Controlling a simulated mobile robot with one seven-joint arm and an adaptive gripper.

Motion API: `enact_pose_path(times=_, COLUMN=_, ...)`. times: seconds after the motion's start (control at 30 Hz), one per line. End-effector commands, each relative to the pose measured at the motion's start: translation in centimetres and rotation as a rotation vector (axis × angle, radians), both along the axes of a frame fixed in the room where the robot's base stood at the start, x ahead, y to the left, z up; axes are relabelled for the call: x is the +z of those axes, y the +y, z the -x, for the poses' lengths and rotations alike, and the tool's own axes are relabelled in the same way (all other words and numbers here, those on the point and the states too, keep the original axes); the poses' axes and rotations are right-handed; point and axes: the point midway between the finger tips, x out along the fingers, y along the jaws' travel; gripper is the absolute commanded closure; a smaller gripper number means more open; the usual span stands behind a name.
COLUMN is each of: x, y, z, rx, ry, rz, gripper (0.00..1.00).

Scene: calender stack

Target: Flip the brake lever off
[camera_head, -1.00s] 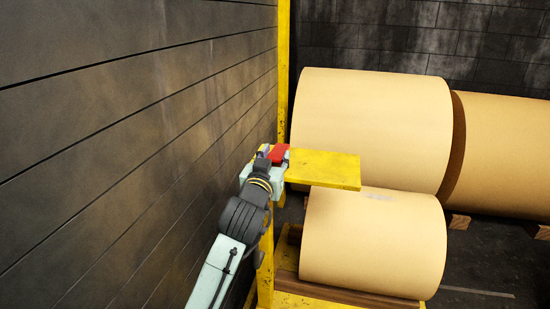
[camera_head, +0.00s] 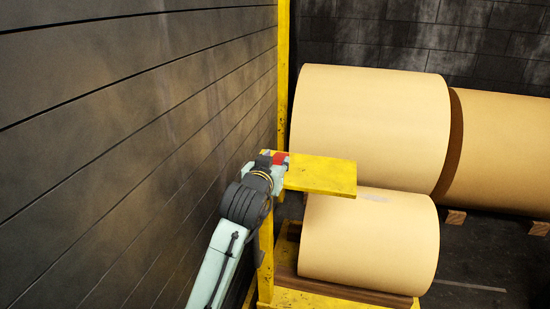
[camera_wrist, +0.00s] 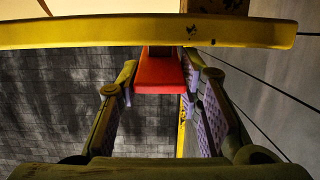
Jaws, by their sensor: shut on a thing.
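The red brake lever (camera_head: 281,159) shows as a small red piece at the left end of a yellow shelf-like plate, by the yellow post. In the wrist view the red lever (camera_wrist: 159,72) is a flat-ended red block just below the yellow bar. My gripper (camera_head: 276,158) is at the lever, partly covering it in the head view. In the wrist view my gripper (camera_wrist: 160,78) has one finger on each side of the lever, and it is shut on it. The lever's base is hidden behind the yellow bar.
The yellow plate (camera_head: 322,176) sticks out to the right of my gripper. Large tan rolls (camera_head: 370,125) fill the area behind, and a smaller roll (camera_head: 368,240) lies below the plate. A dark panelled wall (camera_head: 130,130) runs close along the left.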

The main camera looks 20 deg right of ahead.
Motion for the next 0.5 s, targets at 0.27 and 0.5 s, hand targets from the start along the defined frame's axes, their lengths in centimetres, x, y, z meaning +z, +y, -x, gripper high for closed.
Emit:
enact_pose_path(times=0.27, x=-0.01, y=0.03, z=-0.02, rx=0.001, ry=-0.001, rz=0.000, gripper=0.60)
enact_pose_path(times=0.5, x=-0.01, y=0.02, z=-0.01, rx=0.001, ry=-0.001, rz=0.000, gripper=0.47)
